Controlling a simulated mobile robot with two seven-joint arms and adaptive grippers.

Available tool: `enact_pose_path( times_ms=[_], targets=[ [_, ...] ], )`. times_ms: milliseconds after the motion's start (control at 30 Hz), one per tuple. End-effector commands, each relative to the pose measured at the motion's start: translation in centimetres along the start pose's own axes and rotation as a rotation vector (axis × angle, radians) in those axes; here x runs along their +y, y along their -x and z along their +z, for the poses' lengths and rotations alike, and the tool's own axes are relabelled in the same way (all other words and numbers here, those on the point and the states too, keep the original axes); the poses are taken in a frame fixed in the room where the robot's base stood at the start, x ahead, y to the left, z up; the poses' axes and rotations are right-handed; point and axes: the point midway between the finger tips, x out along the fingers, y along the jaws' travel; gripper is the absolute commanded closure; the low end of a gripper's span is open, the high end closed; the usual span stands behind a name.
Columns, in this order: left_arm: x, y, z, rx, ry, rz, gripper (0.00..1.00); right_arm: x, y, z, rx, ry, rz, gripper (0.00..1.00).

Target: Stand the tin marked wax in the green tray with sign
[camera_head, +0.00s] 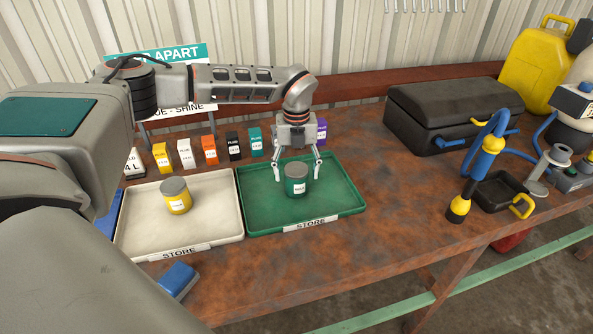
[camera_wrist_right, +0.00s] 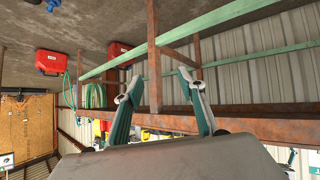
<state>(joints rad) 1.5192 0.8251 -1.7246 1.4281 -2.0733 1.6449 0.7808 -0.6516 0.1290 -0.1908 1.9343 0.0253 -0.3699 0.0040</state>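A green tin (camera_head: 296,187) with a grey lid stands upright in the green tray (camera_head: 345,198); its small label is too small to read surely. My left gripper (camera_head: 299,181) reaches down over this tin, its fingers spread on both sides with gaps visible. A yellow tin (camera_head: 178,203) with a grey lid stands in the white tray (camera_head: 222,226) to the left; its label is also too small to read. Both trays carry a "STORE" label in front. My right gripper (camera_wrist_right: 160,88) is open and empty in the right wrist view, away from the tins.
A sign (camera_head: 183,53) stands behind the trays, partly hidden by my left arm. Several small coloured boxes (camera_head: 209,150) line the back. A black case (camera_head: 440,115), a blue-and-yellow tool (camera_head: 484,160) and a black pan (camera_head: 497,191) are at the right. A blue block (camera_head: 178,279) lies in front.

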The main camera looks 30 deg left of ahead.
Motion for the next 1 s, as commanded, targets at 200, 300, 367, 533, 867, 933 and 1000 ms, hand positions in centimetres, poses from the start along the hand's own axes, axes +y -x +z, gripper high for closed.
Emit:
enact_pose_path(
  times_ms=[200,300,367,533,867,933,1000],
  targets=[
    [0.0,0.3,0.0,0.0,0.0,0.0,0.36,0.0,0.1,-0.3,0.003,0.0,0.0,0.6],
    [-0.1,1.2,0.1,-0.002,-0.001,-0.002,0.36,0.0,0.0,-0.1,0.003,0.0,0.0,0.6],
    [-0.1,2.1,0.1,-0.003,0.0,-0.003,0.36,-0.1,-0.1,-0.1,0.004,0.0,0.0,0.6],
    [-0.1,5.5,0.1,-0.004,0.0,-0.004,0.36,-0.4,-0.3,0.0,0.009,-0.001,-0.005,0.6],
    [0.0,11.1,0.0,-0.002,0.0,-0.001,0.36,-1.1,-0.4,-0.6,0.026,0.0,-0.02,0.6],
    [0.0,11.8,0.0,-0.001,0.0,-0.001,0.36,-1.1,-0.4,-0.7,0.029,0.001,-0.019,0.6],
    [0.0,12.1,0.0,-0.001,-0.001,0.0,0.36,-1.0,-0.4,-0.8,0.031,0.002,-0.019,0.6]
  ],
)
